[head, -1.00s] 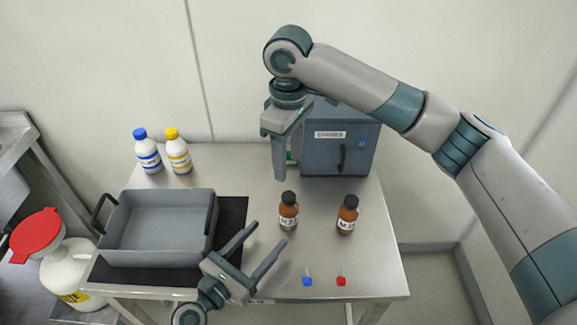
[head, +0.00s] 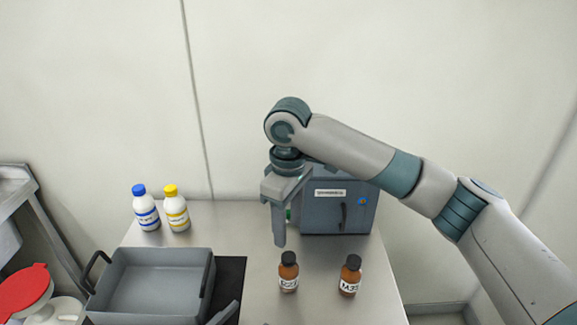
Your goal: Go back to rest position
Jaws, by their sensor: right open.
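My right gripper (head: 285,226) points down in front of the grey cabinet (head: 357,213), at its left side, above the table. It is open, with nothing seen between its fingers. Of my left gripper, only a finger (head: 225,313) shows at the bottom edge, beside the grey tray (head: 150,285); the rest is out of the picture. Two brown bottles with black caps stand upright on the table, the left one (head: 288,272) below the right gripper in the picture and the right one (head: 350,276) further right, both apart from it.
A blue-capped bottle (head: 146,210) and a yellow-capped bottle (head: 176,212) stand at the table's back left. A white container with a red funnel (head: 23,291) is at the lower left. The table (head: 225,228) is bare between the capped bottles and the cabinet.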

